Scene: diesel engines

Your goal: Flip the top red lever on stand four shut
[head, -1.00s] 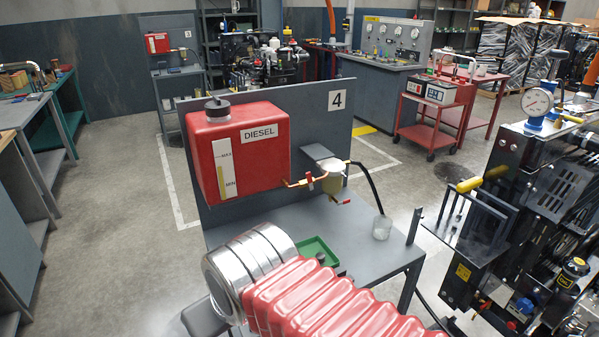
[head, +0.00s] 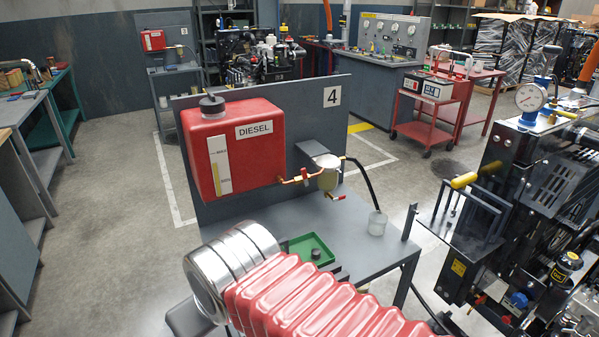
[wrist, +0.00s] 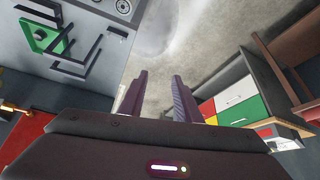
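Stand four is a grey bench with an upright panel (head: 300,105) marked 4, in the middle of the head view. A red diesel tank (head: 245,150) hangs on the panel. The small top red lever (head: 305,174) sits on the brass pipe between tank and filter (head: 327,180); it looks roughly upright, across the pipe. A lower red lever (head: 336,197) is under the filter. My gripper (wrist: 160,75) shows in the wrist view with its two dark fingers apart and nothing between them. It points at the floor, away from the levers, which are not visible there.
A green tray (head: 296,244) lies on the bench near my red arm; a clear cup (head: 377,224) stands at its right. A black engine (head: 520,190) stands close on the right. Coloured drawers (wrist: 235,88) show in the wrist view. The floor left of the stand is open.

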